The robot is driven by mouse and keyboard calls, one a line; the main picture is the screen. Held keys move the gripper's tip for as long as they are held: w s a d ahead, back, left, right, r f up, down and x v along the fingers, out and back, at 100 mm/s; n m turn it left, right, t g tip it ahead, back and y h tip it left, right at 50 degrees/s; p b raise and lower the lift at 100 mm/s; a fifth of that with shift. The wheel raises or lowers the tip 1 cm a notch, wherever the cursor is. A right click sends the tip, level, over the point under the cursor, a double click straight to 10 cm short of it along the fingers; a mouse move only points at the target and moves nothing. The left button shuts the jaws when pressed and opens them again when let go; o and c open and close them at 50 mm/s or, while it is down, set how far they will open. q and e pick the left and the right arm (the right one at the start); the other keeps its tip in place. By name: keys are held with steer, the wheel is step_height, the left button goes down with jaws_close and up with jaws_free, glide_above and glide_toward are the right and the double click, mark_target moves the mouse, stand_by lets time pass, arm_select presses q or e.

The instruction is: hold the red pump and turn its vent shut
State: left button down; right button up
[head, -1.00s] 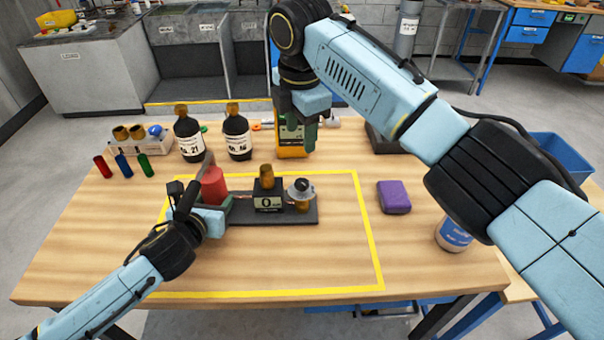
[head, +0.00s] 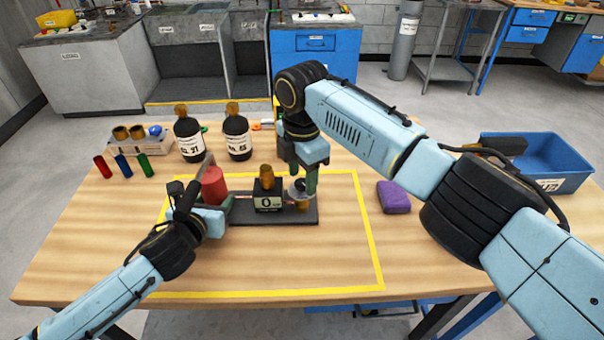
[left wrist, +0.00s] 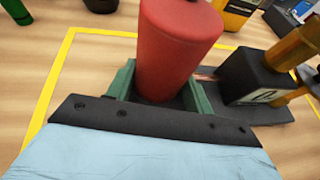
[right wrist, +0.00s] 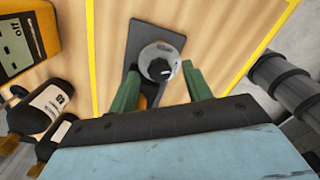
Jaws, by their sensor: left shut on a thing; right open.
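The red pump (head: 214,186) stands upright at the left end of a dark base plate (head: 238,213). My left gripper (head: 215,205) is shut on the red pump near its foot; the left wrist view shows the green fingers on both sides of the pump (left wrist: 172,50). The vent, a round grey knob (right wrist: 158,62) on a brass stem, is at the right end of the plate. My right gripper (right wrist: 161,85) is open above it, with its fingers on either side of the knob. In the head view, my right gripper (head: 302,178) partly hides the vent (head: 297,191).
A black block (head: 268,201) marked 0 with a brass top stands between pump and vent. Two black bottles (head: 187,138) and a yellow meter (right wrist: 22,40) are behind. A purple block (head: 394,197) and blue bin (head: 552,165) lie right. The front table is clear.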

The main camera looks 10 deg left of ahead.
arm_select(q)
steer(key=shift+a, duration=0.1)
arm_select(e)
steer(key=shift+f, duration=0.25)
steer(key=c, duration=1)
steer(key=shift+o, duration=0.2)
steer(key=shift+m, duration=3.1)
steer(key=o, duration=1)
steer(key=shift+c, duration=0.2)
